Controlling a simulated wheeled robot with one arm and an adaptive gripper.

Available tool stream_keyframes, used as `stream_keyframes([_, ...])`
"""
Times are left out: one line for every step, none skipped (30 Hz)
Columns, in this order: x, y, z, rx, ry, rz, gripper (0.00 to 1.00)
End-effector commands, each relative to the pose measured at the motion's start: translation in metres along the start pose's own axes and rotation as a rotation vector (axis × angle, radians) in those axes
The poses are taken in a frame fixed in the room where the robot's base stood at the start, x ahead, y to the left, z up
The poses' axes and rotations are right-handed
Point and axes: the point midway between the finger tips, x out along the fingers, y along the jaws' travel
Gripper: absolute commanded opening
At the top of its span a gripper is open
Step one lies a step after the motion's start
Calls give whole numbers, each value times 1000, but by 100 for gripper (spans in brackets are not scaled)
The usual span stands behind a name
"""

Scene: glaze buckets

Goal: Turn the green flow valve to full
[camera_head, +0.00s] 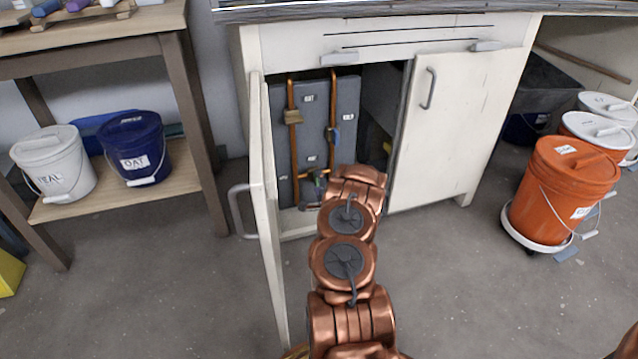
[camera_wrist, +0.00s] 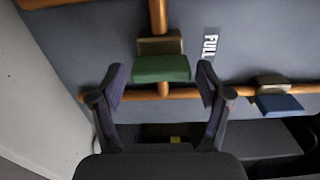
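The green flow valve handle (camera_wrist: 160,69) is a flat green block on a brass-coloured body (camera_wrist: 160,45) on a copper pipe. It shows in the wrist view at upper centre. A "FULL" label (camera_wrist: 211,45), turned sideways in the picture, is on the grey panel just right of the handle. My gripper (camera_wrist: 160,82) is open, one finger on each side of the green handle. No clear contact with the handle shows.
A blue handle (camera_wrist: 278,103) is on the right in the wrist view. In the head view the left cabinet door (camera_head: 266,200) stands open and the right door (camera_head: 455,125) is nearly shut. An orange bucket (camera_head: 560,190) stands at right; the floor ahead is clear.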

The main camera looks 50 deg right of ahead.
Motion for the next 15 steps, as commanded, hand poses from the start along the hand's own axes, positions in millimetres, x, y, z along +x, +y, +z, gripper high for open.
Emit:
stream_keyframes([0, 0, 1, 0, -1, 0, 85])
stream_keyframes([0, 0, 1, 0, -1, 0, 85])
stream_keyframes([0, 0, 1, -1, -2, -1, 85])
stream_keyframes([0, 0, 1, -1, -2, -1, 85])
stream_keyframes([0, 0, 1, -1, -2, -1, 85])
stream_keyframes([0, -1, 1, -1, -2, -1, 85])
stream_keyframes([0, -1, 1, -1, -3, -1, 85])
stream_keyframes([0, -1, 1, -1, -3, -1, 85])
stream_keyframes([0, -1, 1, -1, -3, -1, 85])
stream_keyframes([0, -1, 1, -1, -3, -1, 85])
stream_keyframes([0, -1, 1, -1, -3, -1, 85])
stream_keyframes([-1, -1, 1, -1, -2, -1, 85])
stream_keyframes([-2, -1, 1, -1, -2, -1, 85])
stream_keyframes([-4, -1, 1, -1, -2, 0, 85])
stream_keyframes([-6, 0, 0, 0, -2, 0, 85])
